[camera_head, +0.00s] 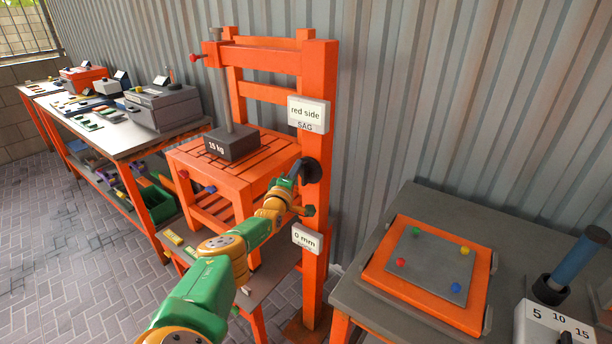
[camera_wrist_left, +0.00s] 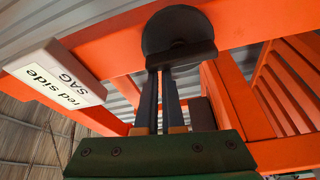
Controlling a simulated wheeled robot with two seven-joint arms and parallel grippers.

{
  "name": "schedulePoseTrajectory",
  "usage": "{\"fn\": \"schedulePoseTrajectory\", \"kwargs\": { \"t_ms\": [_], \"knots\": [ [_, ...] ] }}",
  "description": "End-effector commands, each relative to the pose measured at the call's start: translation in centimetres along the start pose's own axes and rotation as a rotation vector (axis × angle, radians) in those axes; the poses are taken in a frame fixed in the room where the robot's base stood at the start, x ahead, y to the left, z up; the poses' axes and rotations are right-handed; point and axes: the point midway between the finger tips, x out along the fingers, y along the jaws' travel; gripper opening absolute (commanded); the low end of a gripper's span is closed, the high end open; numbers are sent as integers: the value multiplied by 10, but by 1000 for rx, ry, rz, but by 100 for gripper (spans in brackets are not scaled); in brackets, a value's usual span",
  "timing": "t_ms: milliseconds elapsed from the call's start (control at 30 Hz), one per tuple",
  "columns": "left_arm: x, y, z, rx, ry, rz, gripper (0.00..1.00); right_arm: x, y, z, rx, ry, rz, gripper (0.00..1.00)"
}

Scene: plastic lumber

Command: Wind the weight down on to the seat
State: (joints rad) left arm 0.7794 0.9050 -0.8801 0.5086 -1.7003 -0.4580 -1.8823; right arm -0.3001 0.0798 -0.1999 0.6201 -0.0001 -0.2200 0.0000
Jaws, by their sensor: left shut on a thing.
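The dark grey weight marked "15 kg" (camera_head: 231,146) hangs on a grey rod (camera_head: 227,95) from the orange press frame (camera_head: 318,70). It is over the slatted orange seat (camera_head: 265,152); I cannot tell whether it touches. A black round crank wheel (camera_head: 311,171) is on the frame's right post, and it fills the top of the left wrist view (camera_wrist_left: 172,27). My left gripper (camera_head: 298,172) is at this wheel. Its fingers (camera_wrist_left: 171,75) are close together on the dark bar across the wheel (camera_wrist_left: 181,55), partly hiding it. My right gripper is not in view.
A "red side SAG" sign (camera_head: 308,114) and a "0 mm" sign (camera_head: 306,238) are on the post, above and below the wheel. A grey table (camera_head: 395,290) with an orange board (camera_head: 402,293) stands at the right. A long bench (camera_head: 130,141) with boxes is at the left.

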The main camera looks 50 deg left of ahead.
Motion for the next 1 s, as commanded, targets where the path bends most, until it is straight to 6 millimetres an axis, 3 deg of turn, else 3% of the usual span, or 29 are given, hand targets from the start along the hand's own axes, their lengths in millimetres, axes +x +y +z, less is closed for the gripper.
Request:
{"fn": "schedulePoseTrajectory", "kwargs": {
  "t_ms": [1000],
  "knots": [
    [-2, 0, 7, 98, -7, 31, 0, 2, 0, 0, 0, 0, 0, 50]
  ]
}}
